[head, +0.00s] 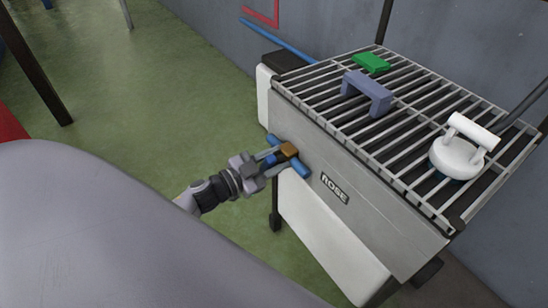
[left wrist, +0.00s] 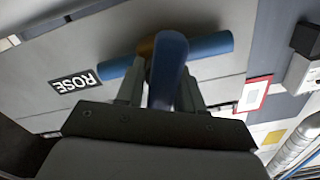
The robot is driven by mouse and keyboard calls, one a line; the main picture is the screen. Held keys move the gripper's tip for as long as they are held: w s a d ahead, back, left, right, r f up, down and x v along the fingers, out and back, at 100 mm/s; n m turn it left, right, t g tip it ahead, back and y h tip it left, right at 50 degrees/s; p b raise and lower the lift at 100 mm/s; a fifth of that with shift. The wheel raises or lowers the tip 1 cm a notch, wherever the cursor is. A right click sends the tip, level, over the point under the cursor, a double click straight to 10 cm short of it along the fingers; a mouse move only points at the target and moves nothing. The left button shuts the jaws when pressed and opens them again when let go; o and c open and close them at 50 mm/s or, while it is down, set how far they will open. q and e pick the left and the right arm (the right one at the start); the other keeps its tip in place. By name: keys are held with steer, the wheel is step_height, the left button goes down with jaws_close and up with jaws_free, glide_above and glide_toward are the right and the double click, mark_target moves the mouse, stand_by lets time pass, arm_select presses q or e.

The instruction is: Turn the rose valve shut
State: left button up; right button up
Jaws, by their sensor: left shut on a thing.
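The rose valve is on the front panel of a grey metal grill-like unit, beside a dark ROSE label (head: 335,188). It has a brown block (head: 289,149) at its middle and a blue bar (head: 301,168) running along the panel. A blue handle (left wrist: 168,62) sticks out from the block toward my left wrist camera. My left gripper (head: 272,158) is shut on this handle, with one finger on each side. The ROSE label also shows upside down in the left wrist view (left wrist: 74,82). The fingertips partly hide the handle in the head view. My right gripper is not in view.
A slatted rack (head: 400,125) tops the unit. On it are a green block (head: 371,62), a blue-grey bracket (head: 368,88) and a white round piece with a handle (head: 458,158). Green floor (head: 170,95) is clear left of the unit. A grey wall stands behind.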

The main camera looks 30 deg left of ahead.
arm_select(q)
steer(key=m, duration=0.3)
steer(key=shift+s+d+f+m, duration=0.1)
steer(key=shift+d+m, duration=0.05)
steer(key=shift+m, duration=0.25)
steer(key=m, duration=0.3)
steer(key=shift+d+f+m, duration=0.1)
steer(key=shift+f+m, duration=0.05)
steer(key=shift+m, duration=0.15)
steer(key=shift+f+m+b, duration=0.1)
steer(key=shift+m+b, duration=0.45)
steer(key=shift+m, duration=0.65)
steer(key=shift+f+m, duration=0.1)
steer(key=shift+m, duration=0.6)
steer(key=shift+d+m+b, duration=0.1)
steer(key=shift+m+b, duration=0.2)
steer(key=shift+m, duration=0.4)
steer(key=shift+s, duration=0.1)
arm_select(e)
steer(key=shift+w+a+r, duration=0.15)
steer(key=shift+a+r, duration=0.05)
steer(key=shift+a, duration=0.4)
arm_select(q)
steer(key=shift+m, duration=0.3)
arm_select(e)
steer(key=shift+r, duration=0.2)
